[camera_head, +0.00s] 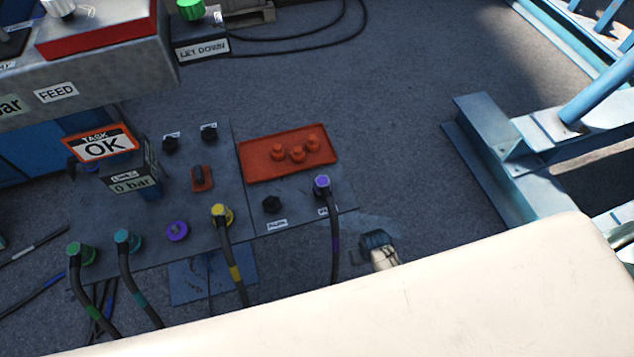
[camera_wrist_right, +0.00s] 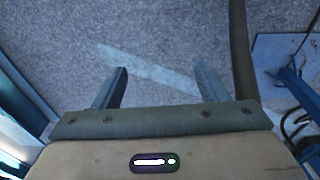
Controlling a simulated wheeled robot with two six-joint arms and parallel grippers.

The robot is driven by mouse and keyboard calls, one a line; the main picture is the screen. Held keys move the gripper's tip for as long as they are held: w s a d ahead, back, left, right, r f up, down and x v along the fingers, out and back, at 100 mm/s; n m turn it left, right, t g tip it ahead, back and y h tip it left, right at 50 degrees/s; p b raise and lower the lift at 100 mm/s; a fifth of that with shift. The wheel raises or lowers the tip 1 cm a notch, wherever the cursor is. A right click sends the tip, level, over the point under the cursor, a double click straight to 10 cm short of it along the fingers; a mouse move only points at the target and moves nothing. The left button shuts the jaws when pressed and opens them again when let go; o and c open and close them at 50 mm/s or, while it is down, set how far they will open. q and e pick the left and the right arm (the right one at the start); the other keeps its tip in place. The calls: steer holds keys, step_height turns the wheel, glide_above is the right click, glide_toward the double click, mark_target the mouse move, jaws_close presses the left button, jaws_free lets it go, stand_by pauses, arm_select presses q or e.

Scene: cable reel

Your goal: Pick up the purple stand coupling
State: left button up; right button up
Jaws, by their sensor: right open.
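The purple coupling (camera_head: 321,183) sits upright on the right part of the grey panel, with a black hose that carries a purple band running down from it. A purple round socket (camera_head: 177,231) is further left on the same panel, with no hose on it. My right gripper (camera_wrist_right: 160,85) is open and empty over the grey floor in the right wrist view. A dark hose (camera_wrist_right: 240,50) runs just right of its fingers, apart from them. In the head view, only a small part near this gripper shows, right of the purple-banded hose; the rest is hidden by my pale arm. My left gripper is not seen.
Green (camera_head: 80,253), teal (camera_head: 128,240) and yellow (camera_head: 221,214) couplings with hoses stand on the panel. A red tray (camera_head: 290,153) with orange caps lies behind the purple coupling. A blue steel frame (camera_head: 500,150) stands at right. Floor between panel and frame is clear.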

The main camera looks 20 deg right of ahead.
steer(key=w+a+r, duration=0.1)
steer(key=w+r, duration=0.3)
steer(key=r, duration=0.3)
steer(key=w+a+r, duration=0.1)
steer(key=w+r, duration=0.3)
steer(key=r, duration=0.4)
step_height(320, 180, up, 12)
steer(key=g+p, duration=0.1)
glide_above(323, 182)
steer(key=shift+s+a+r+y, duration=0.1)
steer(key=shift+s+r+y, duration=0.05)
steer(key=shift+y, duration=0.15)
steer(key=shift+f, duration=0.25)
step_height(323, 182, down, 4)
steer(key=shift+f+p, duration=0.2)
steer(key=shift+p, duration=0.3)
steer(key=shift+f, duration=0.6)
steer(key=shift+w+f+p, duration=0.2)
steer(key=shift+f+p, duration=0.4)
steer(key=shift+f, duration=1.55)
steer(key=c, duration=1)
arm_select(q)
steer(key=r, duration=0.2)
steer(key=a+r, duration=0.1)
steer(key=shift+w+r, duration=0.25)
arm_select(e)
steer(key=shift+c, duration=0.9)
